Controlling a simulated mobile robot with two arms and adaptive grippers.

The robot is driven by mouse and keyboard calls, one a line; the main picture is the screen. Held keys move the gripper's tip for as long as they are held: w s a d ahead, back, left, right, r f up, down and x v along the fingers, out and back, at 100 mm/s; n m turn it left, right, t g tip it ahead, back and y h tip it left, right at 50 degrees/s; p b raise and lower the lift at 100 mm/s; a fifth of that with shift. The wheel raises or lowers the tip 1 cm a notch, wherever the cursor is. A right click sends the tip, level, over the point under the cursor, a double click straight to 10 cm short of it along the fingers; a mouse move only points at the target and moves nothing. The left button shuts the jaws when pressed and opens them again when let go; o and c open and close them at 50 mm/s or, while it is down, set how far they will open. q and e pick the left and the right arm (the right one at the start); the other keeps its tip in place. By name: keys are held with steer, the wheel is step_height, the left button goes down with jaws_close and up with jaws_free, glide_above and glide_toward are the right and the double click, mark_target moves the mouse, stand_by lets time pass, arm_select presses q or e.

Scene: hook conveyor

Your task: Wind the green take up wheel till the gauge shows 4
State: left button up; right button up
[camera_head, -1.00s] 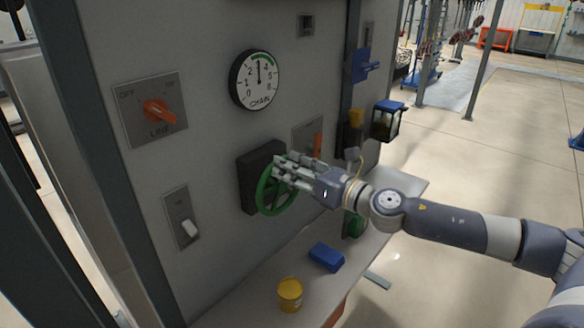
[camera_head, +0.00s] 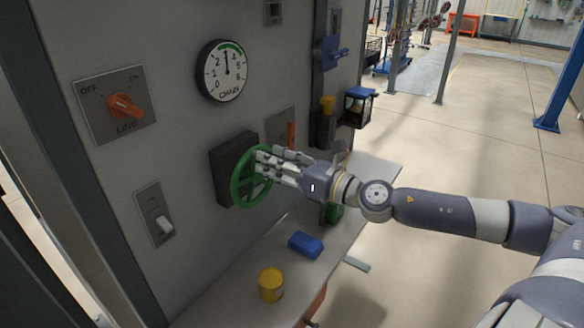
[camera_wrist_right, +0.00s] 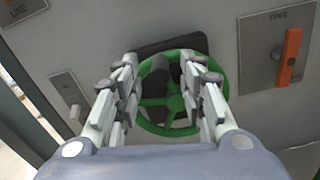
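The green take up wheel (camera_head: 239,191) sits on a dark box on the grey panel; it also shows in the wrist view (camera_wrist_right: 174,123). The round CHAIN gauge (camera_head: 222,71) is above it. Its needle points almost straight up, between the 2 and the 4, under a green band. My right gripper (camera_head: 262,164) is at the wheel's face, coming from the right. In the wrist view its fingers (camera_wrist_right: 168,72) are spread wide apart, one set near each side of the wheel. I cannot tell whether they touch the rim. My left gripper is not in view.
An orange LINE knob (camera_head: 124,105) and a white switch (camera_head: 164,225) are left of the wheel. An orange lever (camera_wrist_right: 291,48) marked FREE is to its right. A yellow can (camera_head: 271,285) and a blue block (camera_head: 305,245) stand on the shelf below.

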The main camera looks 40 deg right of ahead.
steer(key=shift+v, duration=2.2)
